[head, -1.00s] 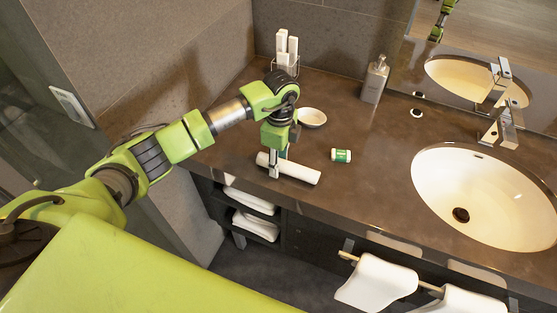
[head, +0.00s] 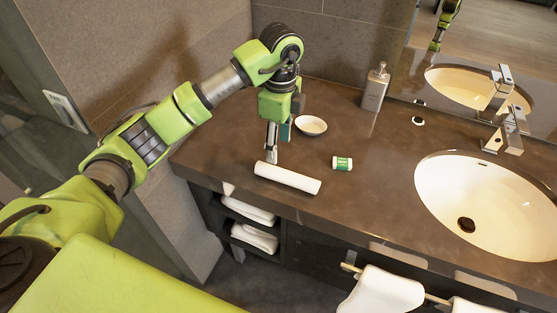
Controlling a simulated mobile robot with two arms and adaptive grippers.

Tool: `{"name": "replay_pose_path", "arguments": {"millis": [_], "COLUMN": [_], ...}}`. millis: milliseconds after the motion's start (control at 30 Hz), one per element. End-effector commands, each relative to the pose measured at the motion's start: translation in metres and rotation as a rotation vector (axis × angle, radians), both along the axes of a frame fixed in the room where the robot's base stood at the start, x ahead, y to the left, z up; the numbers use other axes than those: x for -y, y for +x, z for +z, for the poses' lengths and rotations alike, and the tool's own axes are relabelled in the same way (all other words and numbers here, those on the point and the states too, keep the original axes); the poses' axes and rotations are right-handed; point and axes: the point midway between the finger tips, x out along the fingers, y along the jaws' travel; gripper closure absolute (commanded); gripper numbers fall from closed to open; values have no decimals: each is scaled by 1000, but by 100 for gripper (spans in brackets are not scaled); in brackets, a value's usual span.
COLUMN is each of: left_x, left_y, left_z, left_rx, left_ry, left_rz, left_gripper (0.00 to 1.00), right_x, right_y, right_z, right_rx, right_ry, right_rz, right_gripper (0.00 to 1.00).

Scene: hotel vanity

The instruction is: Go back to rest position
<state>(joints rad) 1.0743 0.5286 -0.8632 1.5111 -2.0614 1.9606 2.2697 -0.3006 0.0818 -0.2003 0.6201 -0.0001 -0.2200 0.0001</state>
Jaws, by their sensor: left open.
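My left arm comes in from the left over the counter. Its gripper (head: 271,157) points down just above and behind a rolled white towel (head: 288,178). The gripper is open and holds nothing that I can see. The towel lies on the dark counter (head: 370,205) near its front edge. My right gripper is not in view.
A small green and white item (head: 342,163) lies right of the towel. A white dish (head: 311,125) and a soap dispenser (head: 375,87) stand behind. The sink (head: 490,205) and tap (head: 507,130) are at the right. Towels (head: 385,290) hang in front of the counter.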

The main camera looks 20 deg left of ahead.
Motion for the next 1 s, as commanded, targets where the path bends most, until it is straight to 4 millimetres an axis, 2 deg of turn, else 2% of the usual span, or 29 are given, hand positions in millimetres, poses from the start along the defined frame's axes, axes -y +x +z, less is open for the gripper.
{"name": "replay_pose_path", "arguments": {"millis": [200, 733, 767, 867, 967, 1000], "left_x": [1, 5, 10, 43, 104, 134], "left_y": [0, -1, -1, -5, -17, -24], "left_z": [18, 17, 15, 3, -7, -6], "left_rx": [0, -1, 2, 14, 51, 76], "left_ry": [-1, -15, -31, -143, -356, -466], "left_rz": [-1, -13, -26, -117, -263, -324], "left_gripper": [51, 51, 51, 51, 51, 51], "right_x": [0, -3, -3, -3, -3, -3], "right_y": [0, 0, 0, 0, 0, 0], "right_z": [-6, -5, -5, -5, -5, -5], "right_rx": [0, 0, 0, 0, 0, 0], "right_ry": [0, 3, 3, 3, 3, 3], "right_rz": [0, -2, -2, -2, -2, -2], "right_gripper": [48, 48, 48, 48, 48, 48]}}
